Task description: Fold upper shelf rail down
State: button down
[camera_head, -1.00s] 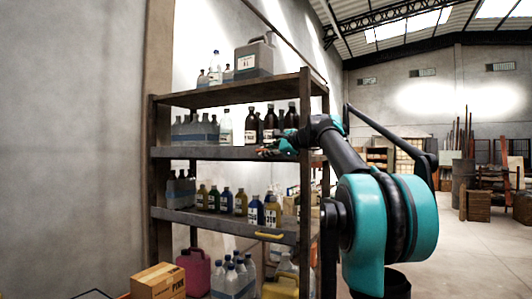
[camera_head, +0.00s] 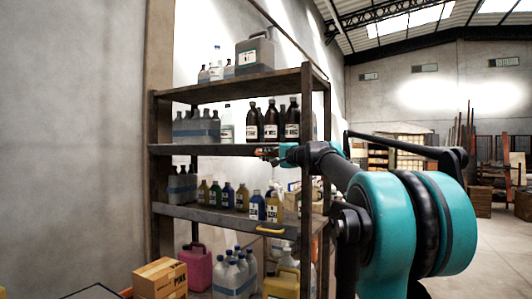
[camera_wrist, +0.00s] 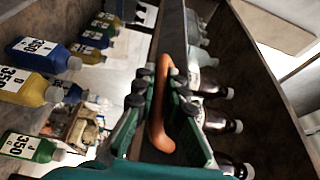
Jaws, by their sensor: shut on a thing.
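The upper shelf rail (camera_head: 200,150) is a long dark grey bar across the front of the rack's middle shelf, below the brown bottles. In the wrist view the rail (camera_wrist: 172,30) runs up the picture, with an orange curved handle (camera_wrist: 158,110) on it. My gripper (camera_head: 266,153) is at the rail's front, right of its middle. In the wrist view my gripper (camera_wrist: 160,88) has its dark fingers on both sides of the handle, shut on it. In the head view the handle is mostly hidden by my gripper.
A lower rail (camera_head: 200,216) with a yellow handle (camera_head: 270,231) crosses the shelf below. Brown bottles (camera_head: 270,122) and clear bottles (camera_head: 195,128) stand behind the upper rail. A grey canister (camera_head: 254,54) stands on top. A rack post (camera_head: 306,160) is close to my arm. Floor at right is open.

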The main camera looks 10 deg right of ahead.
jog(key=shift+w+d+f+n+t+y, duration=0.15)
jog(key=shift+f+n+y, duration=0.55)
jog(key=shift+n, duration=1.15)
jog(key=shift+w+d+f+n+t+y, duration=0.15)
jog(key=shift+f+n+y, duration=0.55)
jog(key=shift+n, duration=1.1)
jog(key=shift+w+d+f+n+t+y, duration=0.15)
jog(key=shift+f+n+y, duration=0.5)
jog(key=shift+n, duration=1.2)
jog(key=shift+w+a, duration=0.1)
jog(key=c, duration=1.9)
grip_release()
jog(key=shift+o, duration=0.2)
jog(key=v, duration=1.2)
